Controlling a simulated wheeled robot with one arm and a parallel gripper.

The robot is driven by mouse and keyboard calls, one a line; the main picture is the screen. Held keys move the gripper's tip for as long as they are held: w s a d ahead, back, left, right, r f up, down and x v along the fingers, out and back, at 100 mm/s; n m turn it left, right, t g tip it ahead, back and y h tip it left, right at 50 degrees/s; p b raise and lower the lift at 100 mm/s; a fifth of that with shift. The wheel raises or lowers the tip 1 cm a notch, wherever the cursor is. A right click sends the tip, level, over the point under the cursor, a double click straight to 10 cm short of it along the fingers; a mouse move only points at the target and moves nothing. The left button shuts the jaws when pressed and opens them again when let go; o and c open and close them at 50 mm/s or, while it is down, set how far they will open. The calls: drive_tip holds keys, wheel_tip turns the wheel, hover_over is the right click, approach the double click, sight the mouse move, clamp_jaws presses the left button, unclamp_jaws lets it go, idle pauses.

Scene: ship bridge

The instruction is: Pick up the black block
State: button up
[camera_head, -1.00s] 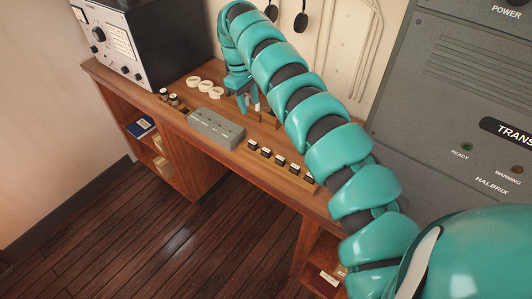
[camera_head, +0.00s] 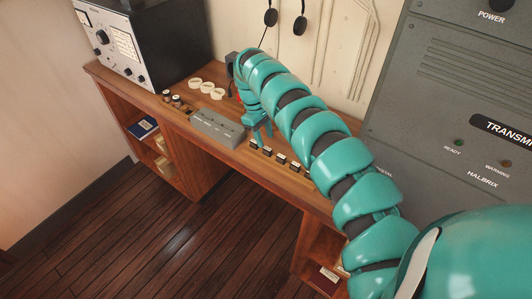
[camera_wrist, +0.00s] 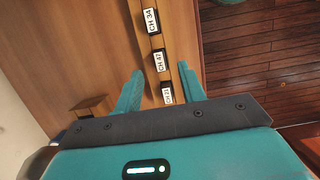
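Several small black blocks with white labels stand in a row along the front edge of the wooden desk (camera_head: 150,84); which one the task means I cannot tell. In the wrist view the blocks marked CH 34 (camera_wrist: 151,20), CH 47 (camera_wrist: 158,62) and a third, partly hidden one (camera_wrist: 168,95) show. My gripper (camera_wrist: 160,68) is open above this row, its two teal fingers apart on either side, with the CH 47 block near the line between the tips.
A grey switch box (camera_head: 216,128) sits left of my gripper. A radio set (camera_head: 120,45) stands at the left end, a tall grey transmitter cabinet (camera_head: 450,110) at the right.

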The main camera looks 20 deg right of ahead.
sight(267, 148)
drive_tip(key=shift+w+p+x, duration=0.15)
drive_tip(key=shift+p+x, duration=0.25)
drive_tip(key=shift+x, duration=0.95)
drive_tip(key=shift+w+p+x, duration=0.15)
drive_tip(key=shift+p+x, duration=0.2)
drive_tip(key=shift+x, duration=1)
drive_tip(key=shift+c, duration=0.7)
drive_tip(key=shift+a, duration=0.1)
clamp_jaws()
